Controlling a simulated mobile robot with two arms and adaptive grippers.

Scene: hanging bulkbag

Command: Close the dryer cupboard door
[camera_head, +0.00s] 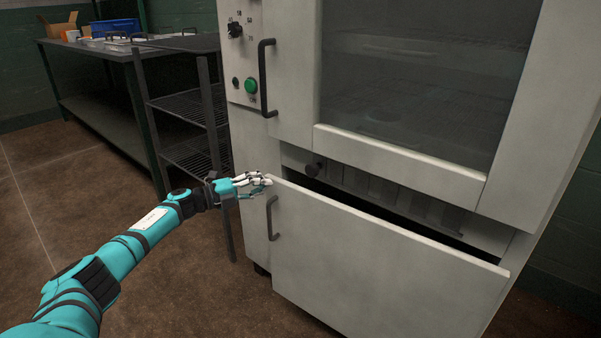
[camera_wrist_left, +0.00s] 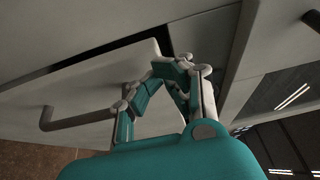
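The dryer cupboard door (camera_head: 385,258) is the pale lower panel in the head view, with a dark bar handle (camera_head: 273,218) near its left edge. It stands ajar, with a dark gap along its top. My left gripper (camera_head: 262,182) is at the door's upper left corner, above the handle. In the left wrist view the gripper's fingers (camera_wrist_left: 172,72) bend inward close to the door's edge; the door (camera_wrist_left: 95,85) and its handle (camera_wrist_left: 75,121) lie to the left. I cannot tell whether the fingers touch the door or are shut. My right gripper is not in view.
The upper glass door (camera_head: 410,75) of the cabinet looks shut, with a handle (camera_head: 266,78) at its left. A wire rack (camera_head: 195,110) stands left of the cabinet. A bench (camera_head: 110,50) is farther back. Floor (camera_head: 70,200) is clear at the left.

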